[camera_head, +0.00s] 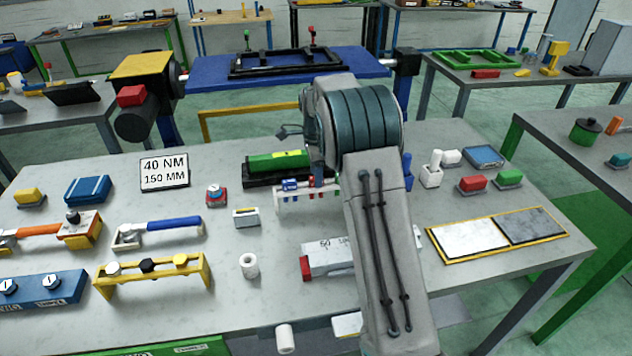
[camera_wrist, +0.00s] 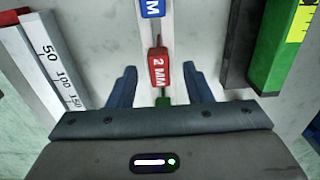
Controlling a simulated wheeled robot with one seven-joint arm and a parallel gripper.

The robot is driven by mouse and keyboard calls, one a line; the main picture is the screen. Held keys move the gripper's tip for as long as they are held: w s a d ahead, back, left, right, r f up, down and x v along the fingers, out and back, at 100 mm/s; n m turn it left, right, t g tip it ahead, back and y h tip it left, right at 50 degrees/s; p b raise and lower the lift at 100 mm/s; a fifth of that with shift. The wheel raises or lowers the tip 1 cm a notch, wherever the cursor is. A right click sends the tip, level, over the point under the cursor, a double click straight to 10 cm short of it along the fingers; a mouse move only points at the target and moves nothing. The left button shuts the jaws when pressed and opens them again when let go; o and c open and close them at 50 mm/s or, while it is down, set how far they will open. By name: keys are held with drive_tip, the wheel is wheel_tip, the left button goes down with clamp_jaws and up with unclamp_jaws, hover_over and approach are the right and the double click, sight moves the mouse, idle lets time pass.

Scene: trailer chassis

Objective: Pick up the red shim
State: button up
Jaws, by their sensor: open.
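The red shim (camera_wrist: 159,72), marked "2 MM", hangs in the middle of a pale rack (camera_wrist: 183,30) in the wrist view. A blue shim (camera_wrist: 151,8) is above it in that picture and a green shim (camera_wrist: 163,101) below it. My gripper (camera_wrist: 158,68) is open, one dark finger on each side of the red shim, with gaps on both sides. In the head view the red shim (camera_head: 312,182) shows small beside the blue shim (camera_head: 290,185). My arm hides the gripper there.
A scale block marked 50, 100, 150 (camera_wrist: 48,55) lies left of my gripper, and a green level (camera_wrist: 283,50) on a black base lies right. A small white block (camera_head: 246,217) and a white cylinder (camera_head: 249,265) stand on the bench. Bare bench (camera_head: 225,300) shows front left.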

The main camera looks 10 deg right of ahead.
drive_tip(key=shift+f, duration=0.85)
clamp_jaws()
